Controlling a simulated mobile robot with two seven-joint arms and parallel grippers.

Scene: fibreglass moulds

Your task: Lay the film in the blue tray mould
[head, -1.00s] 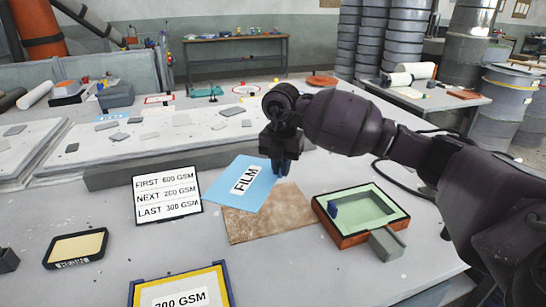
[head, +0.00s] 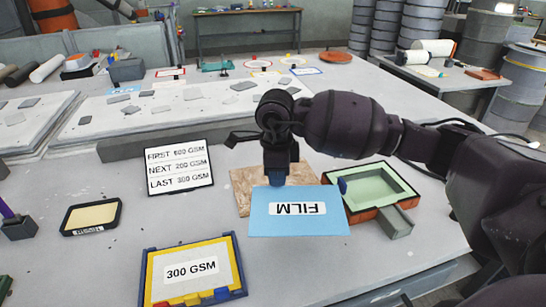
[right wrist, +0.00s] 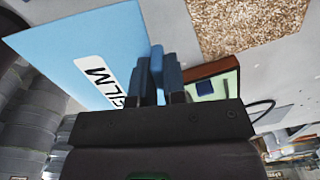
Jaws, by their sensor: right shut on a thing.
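The film (head: 298,222) is a light blue sheet with a white FILM label, upside down in the head view. My right gripper (head: 277,180) is shut on its far edge and holds it level in front of the brown mat. The film also shows at left in the right wrist view (right wrist: 85,60), beside the blue fingertips (right wrist: 160,72). A tray mould (head: 368,187) with a pale green inside, red-brown sides and a small blue block at its left corner lies to the right; the film's right corner overlaps it in the picture.
A brown fibrous mat (head: 243,190) lies partly behind the film. A blue and yellow 300 GSM tray (head: 237,262) is at the front. An order board (head: 180,163) and a yellow-topped dark tray (head: 92,215) are left. A grey block (head: 396,222) adjoins the mould.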

